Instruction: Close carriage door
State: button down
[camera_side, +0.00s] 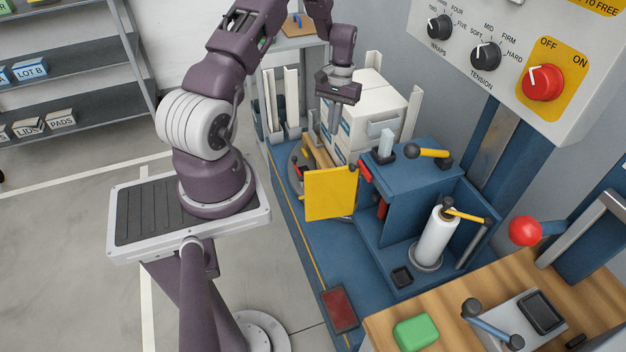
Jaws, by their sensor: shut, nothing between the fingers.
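The carriage (400,160) is a blue open-fronted housing right of centre, with a white film roll (434,238) standing in it. The carriage door, a yellow panel (330,193), stands open, swung out to the left of the housing. A red part (365,172) shows at its upper right edge. My gripper (342,122) points down, shut and empty, above and behind the yellow door, in front of the white boxes. It appears apart from the door; the exact gap cannot be told.
Stacked white boxes (372,100) stand behind my gripper. A yellow-handled lever (430,153) sits on the carriage top. A control panel (520,60) with knobs hangs at upper right. A wooden bench (385,335) with a green block (416,333) is in front.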

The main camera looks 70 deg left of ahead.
aim_at(329, 190)
jog(key=s+d+f, duration=0.1)
jog(key=s+f, duration=0.2)
jog(key=f, duration=0.5)
jog(key=s+d+f, duration=0.2)
jog(key=s+f, duration=0.2)
jog(key=f, duration=0.4)
jog(key=shift+s+f+n+g+h, duration=0.15)
jog(key=shift+f+n+g+h, duration=0.15)
jog(key=shift+n, duration=0.1)
jog(key=shift+d+r, duration=0.1)
